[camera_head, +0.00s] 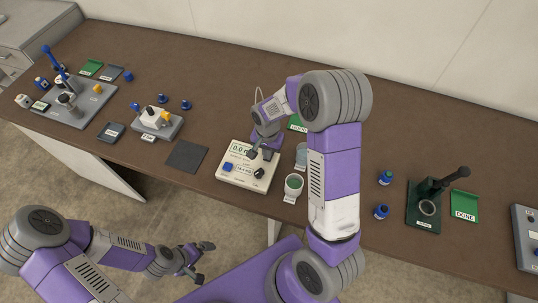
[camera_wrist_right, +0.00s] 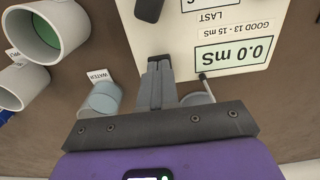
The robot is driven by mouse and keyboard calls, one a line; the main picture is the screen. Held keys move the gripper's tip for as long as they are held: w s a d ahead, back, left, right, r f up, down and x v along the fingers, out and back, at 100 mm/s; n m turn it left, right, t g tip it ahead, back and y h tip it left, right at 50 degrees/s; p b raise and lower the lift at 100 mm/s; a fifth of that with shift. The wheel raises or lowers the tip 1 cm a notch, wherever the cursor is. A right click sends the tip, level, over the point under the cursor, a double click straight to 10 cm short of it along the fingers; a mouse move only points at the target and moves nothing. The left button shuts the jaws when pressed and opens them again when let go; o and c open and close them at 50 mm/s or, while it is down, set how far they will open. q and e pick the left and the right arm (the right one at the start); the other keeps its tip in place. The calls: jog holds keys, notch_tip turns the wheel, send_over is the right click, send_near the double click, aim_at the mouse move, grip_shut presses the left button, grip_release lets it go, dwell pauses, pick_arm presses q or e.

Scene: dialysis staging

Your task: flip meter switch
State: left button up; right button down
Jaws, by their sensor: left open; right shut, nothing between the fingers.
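The cream meter (camera_head: 243,180) stands on the bench in the middle of the head view, with a blue part and a dark part on its face. In the right wrist view the meter (camera_wrist_right: 180,40) fills the upper right; its display (camera_wrist_right: 235,52) reads 0.0 mS. A black part (camera_wrist_right: 148,9) on its face is cut off by the top edge. My right gripper (camera_head: 263,154) is shut and empty over the meter's right side; its fingertips (camera_wrist_right: 155,65) overlap the panel edge, and contact cannot be told. My left gripper (camera_head: 205,261) is open and empty, off the bench's front.
Close right of the meter stand a water cup (camera_head: 301,158) and a white cup with green inside (camera_head: 293,187). A dark mat (camera_head: 187,156) lies left of it.

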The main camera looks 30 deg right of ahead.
jog(key=shift+f+b, duration=0.45)
jog(key=shift+f, duration=0.15)
jog(key=shift+r, duration=0.15)
jog(key=shift+r+p, duration=2.75)
jog(key=shift+r, duration=0.7)
jog(key=shift+f, duration=0.1)
